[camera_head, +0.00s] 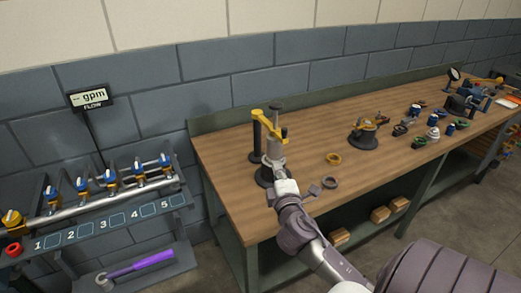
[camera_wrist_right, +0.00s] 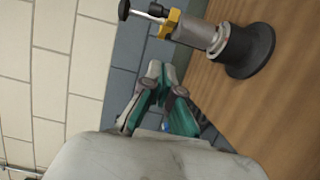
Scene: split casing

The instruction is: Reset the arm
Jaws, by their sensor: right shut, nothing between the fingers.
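My right arm comes in from the lower right of the head view, and its gripper (camera_head: 279,172) is at the near left part of the workbench, in front of a fixture. In the wrist view my right gripper (camera_wrist_right: 157,72) is shut with nothing between its fingers. The fixture (camera_head: 275,147) has a grey cylinder, yellow parts and a dark round base; in the wrist view it (camera_wrist_right: 238,45) stands apart from the fingers. My left gripper is not in view.
A valve rack (camera_head: 95,195) stands left, with a purple-handled hammer (camera_head: 140,265) below. Wooden blocks (camera_head: 380,214) lie on the lower shelf.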

